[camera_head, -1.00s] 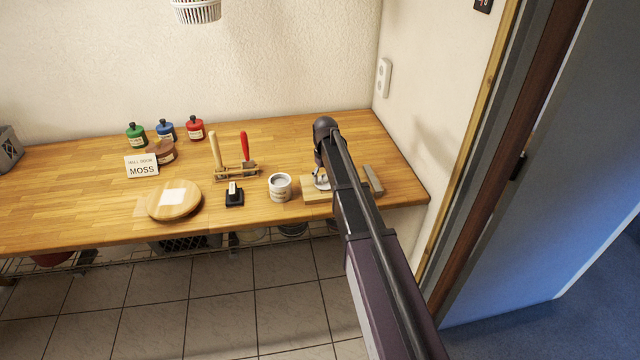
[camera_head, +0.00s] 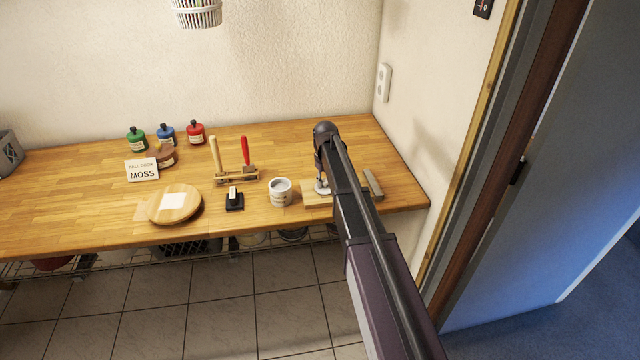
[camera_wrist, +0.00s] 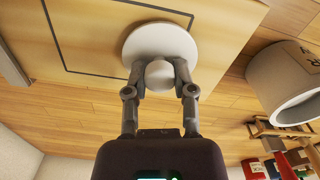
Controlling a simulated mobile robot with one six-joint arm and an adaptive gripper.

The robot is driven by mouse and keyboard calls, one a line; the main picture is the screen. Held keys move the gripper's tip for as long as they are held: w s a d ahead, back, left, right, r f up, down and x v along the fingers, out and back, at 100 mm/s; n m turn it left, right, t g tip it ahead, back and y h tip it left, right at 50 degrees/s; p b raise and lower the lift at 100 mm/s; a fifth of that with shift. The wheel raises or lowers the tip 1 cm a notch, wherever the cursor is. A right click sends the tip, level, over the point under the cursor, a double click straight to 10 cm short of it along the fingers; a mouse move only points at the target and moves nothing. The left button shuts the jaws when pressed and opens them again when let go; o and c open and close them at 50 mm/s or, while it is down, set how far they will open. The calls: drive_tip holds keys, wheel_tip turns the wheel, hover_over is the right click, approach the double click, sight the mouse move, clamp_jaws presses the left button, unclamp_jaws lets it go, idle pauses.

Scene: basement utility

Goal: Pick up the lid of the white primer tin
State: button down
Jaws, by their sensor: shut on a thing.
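The lid (camera_wrist: 150,40) is a white disc with a round knob (camera_wrist: 159,75), seen in the wrist view over a pale wooden board with a black outline. My gripper (camera_wrist: 159,72) is shut on the knob, one finger on each side. I cannot tell whether the lid touches the board. In the head view my gripper (camera_head: 322,189) is over the board (camera_head: 308,199), and my arm hides much of both. The white tin (camera_head: 280,193) stands open just left of the board; it also shows in the wrist view (camera_wrist: 287,85).
Left of the tin are a small black block (camera_head: 234,202), a wooden rack (camera_head: 238,176) with two handled tools, and a round wooden board (camera_head: 174,204). A MOSS sign (camera_head: 142,170) and coloured bottles (camera_head: 166,134) stand farther left. A grey bar (camera_head: 373,184) lies right of my gripper.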

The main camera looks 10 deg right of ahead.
sight(325, 179)
drive_tip(key=shift+r, duration=0.15)
wheel_tip(325, 179, up, 4)
drive_tip(key=p, duration=0.3)
drive_tip(key=shift+f+p, duration=0.25)
drive_tip(key=shift+p, duration=0.15)
drive_tip(key=s+d+r+p, duration=0.1)
drive_tip(key=s+d, duration=0.1)
drive_tip(key=s, duration=1.3)
drive_tip(key=shift+s+d, duration=0.35)
drive_tip(key=shift+s, duration=0.05)
drive_tip(key=shift+r, duration=0.1)
wheel_tip(325, 179, up, 4)
drive_tip(key=p, duration=0.4)
drive_tip(key=shift+s, duration=0.15)
